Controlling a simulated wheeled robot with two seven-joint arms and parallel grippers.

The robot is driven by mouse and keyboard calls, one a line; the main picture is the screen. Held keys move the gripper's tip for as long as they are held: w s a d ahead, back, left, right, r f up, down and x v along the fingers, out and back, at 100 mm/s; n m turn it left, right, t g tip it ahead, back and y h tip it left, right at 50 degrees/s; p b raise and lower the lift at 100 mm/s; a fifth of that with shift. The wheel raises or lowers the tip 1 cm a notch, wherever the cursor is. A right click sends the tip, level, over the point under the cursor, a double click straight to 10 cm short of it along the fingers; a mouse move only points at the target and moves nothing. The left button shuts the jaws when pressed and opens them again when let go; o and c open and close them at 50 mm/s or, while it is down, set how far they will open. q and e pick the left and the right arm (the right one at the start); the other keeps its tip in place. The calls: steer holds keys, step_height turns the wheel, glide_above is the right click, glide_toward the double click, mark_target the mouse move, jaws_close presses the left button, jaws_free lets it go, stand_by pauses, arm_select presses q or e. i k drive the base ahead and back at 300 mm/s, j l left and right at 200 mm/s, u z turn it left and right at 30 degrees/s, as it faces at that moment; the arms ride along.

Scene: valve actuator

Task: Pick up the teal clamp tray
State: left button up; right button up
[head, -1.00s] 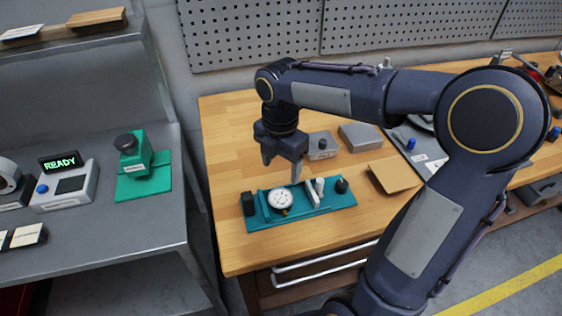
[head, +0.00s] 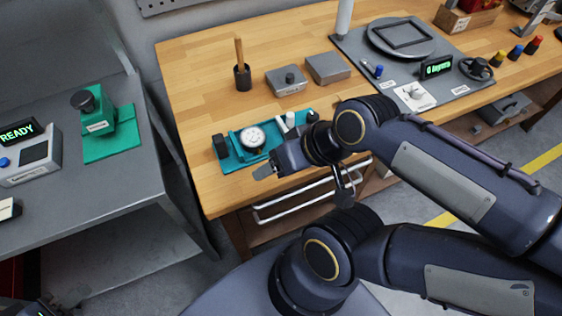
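The teal clamp tray (head: 235,163) lies flat near the front left of the wooden bench. It carries a white dial gauge (head: 253,137), a pale upright clamp part (head: 290,120) and a black block (head: 221,147) at its left end. A dark knob (head: 312,116) stands at its right end.
Behind the tray stand a small grey box (head: 287,81), a grey block (head: 328,68) and a dark cup with a wooden handle (head: 242,76). A green fixture (head: 97,115) sits on the left grey shelf. Drawer handles (head: 310,198) stick out below the bench front.

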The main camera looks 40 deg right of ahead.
mark_target(231, 155)
steer(key=i+l+z, duration=0.1)
steer(key=l+z, duration=0.2)
steer(key=z, duration=0.2)
steer(key=i+l+z, duration=0.1)
steer(key=l+z, duration=0.2)
steer(key=z, duration=0.15)
